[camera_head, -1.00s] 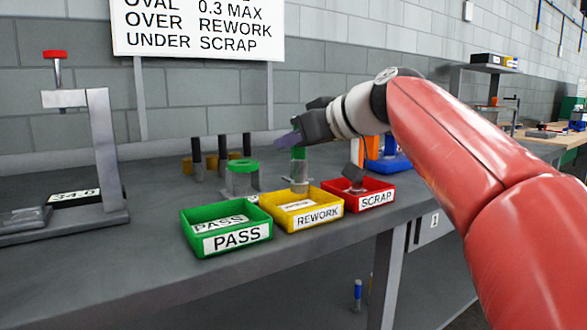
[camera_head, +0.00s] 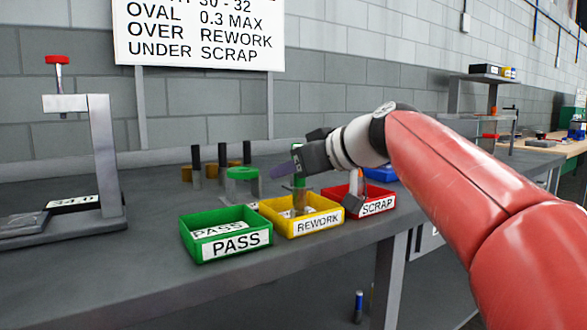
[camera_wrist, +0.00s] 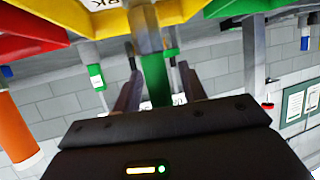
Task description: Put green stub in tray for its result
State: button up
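The green stub (camera_head: 299,181) has a green upper end and a grey shaft. It stands upright with its lower end inside the yellow REWORK tray (camera_head: 333,228). My gripper (camera_head: 298,168) is at the stub's upper part, above that tray. In the wrist view, which looks upside down, the green stub (camera_wrist: 155,78) is between my two fingers (camera_wrist: 160,78). Narrow gaps show beside it, so the fingers look slightly open around it. Whether the stub touches the tray floor is hard to tell.
The green PASS tray (camera_head: 226,254) is left of REWORK, and the red SCRAP tray (camera_head: 378,207) is right of it. A green-topped gauge (camera_head: 242,174) and several dark pins stand behind. A press-like stand (camera_head: 106,155) is at left. A rule sign (camera_head: 200,30) stands at the back.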

jog(key=shift+r+p, duration=0.35)
jog(key=v, duration=1.1)
jog(key=shift+s+d+b, duration=0.3)
jog(key=shift+d, duration=0.05)
jog(key=s+d+f+m+g+h, duration=0.1)
jog(key=s+d+f+m+h, duration=0.2)
jog(key=s+f, duration=0.3)
jog(key=s+d+f+m+g+h+p, duration=0.1)
jog(key=s+f, duration=0.6)
jog(key=f, duration=1)
jog(key=s+d+f+m+g+h+p, duration=0.1)
jog(key=s+d+f+m+h, duration=0.3)
jog(key=f, duration=0.8)
jog(key=shift+s+d+m+h, duration=0.3)
jog(key=shift+s+m+h, duration=0.6)
jog(key=shift+s+h, duration=0.3)
